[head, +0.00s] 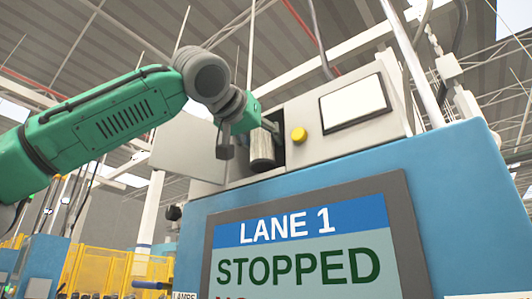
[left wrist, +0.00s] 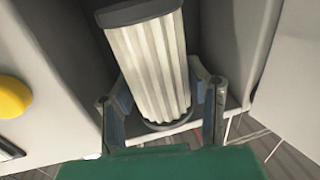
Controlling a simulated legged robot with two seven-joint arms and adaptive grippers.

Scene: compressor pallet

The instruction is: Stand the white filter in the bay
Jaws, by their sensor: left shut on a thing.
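The white filter (head: 262,149) is a pleated cylinder with dark end caps. It stands roughly upright in the mouth of the bay (head: 280,153), a dark recess in the grey housing. My left gripper (head: 247,139) reaches in from the left and is shut on the filter. In the left wrist view the filter (left wrist: 155,65) leans slightly, its dark cap at the top, with a finger of my gripper (left wrist: 165,112) on each side. The bay's walls (left wrist: 215,35) show on both sides of it. I cannot tell whether its lower end rests on the bay floor. My right gripper is out of view.
A yellow button (head: 299,135) sits on the housing just right of the bay; it is at the left edge of the wrist view. A grey panel (head: 185,147) stands left of the bay. Below is a blue cabinet (head: 450,190) with a screen (head: 300,250) reading "LANE 1 STOPPED".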

